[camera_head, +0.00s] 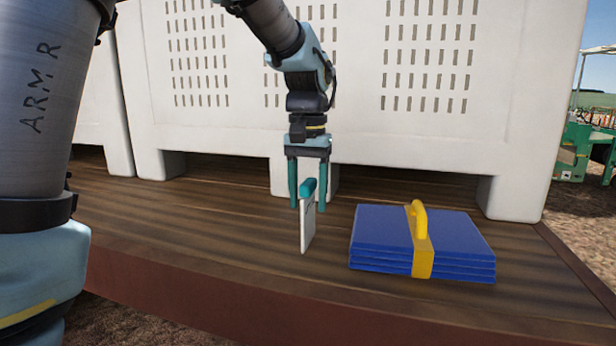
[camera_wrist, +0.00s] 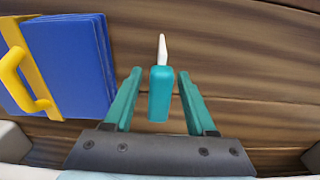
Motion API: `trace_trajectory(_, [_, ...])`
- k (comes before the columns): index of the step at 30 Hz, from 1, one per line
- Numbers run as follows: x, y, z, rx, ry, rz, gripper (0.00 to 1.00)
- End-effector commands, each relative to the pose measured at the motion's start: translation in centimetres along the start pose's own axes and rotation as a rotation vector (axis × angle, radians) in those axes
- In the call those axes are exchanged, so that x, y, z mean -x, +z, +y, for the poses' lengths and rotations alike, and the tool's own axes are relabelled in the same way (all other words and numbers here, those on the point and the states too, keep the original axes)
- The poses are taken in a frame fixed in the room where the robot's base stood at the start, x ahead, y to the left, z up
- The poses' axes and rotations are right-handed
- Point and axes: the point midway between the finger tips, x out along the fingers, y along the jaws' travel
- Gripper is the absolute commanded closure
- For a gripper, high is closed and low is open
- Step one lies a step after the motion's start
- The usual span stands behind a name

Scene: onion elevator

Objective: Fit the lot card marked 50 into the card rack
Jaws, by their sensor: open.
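A thin white card (camera_head: 307,232) with a teal grip (camera_head: 308,188) along its top stands upright on the wooden deck. Its face is seen nearly edge-on, so I cannot read a number. My gripper (camera_head: 308,206) points down over it, with one teal finger on each side of the grip. In the wrist view the grip (camera_wrist: 160,95) lies between the fingertips of my gripper (camera_wrist: 160,75), with a gap on both sides. The gripper is open and holds nothing. I cannot make out a card rack in either view.
A stack of blue sheets (camera_head: 375,238) with a yellow strap and handle (camera_head: 421,235) lies just right of the card. Large white slotted bins (camera_head: 350,125) stand close behind. The wooden deck (camera_head: 190,235) is clear to the left; its front edge is near.

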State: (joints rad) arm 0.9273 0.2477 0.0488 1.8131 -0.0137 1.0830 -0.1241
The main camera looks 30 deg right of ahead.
Motion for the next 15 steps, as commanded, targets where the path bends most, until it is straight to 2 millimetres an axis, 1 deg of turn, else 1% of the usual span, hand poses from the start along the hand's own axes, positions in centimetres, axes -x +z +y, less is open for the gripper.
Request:
trace_trajectory(5, [2.8, -0.1, 0.0, 0.0, 0.001, 0.008, 0.44])
trace_trajectory(9, [5.9, -0.1, 0.0, 0.0, 0.001, 0.008, 0.44])
trace_trajectory(15, [9.6, -0.1, 0.0, 0.001, 0.001, 0.005, 0.44])
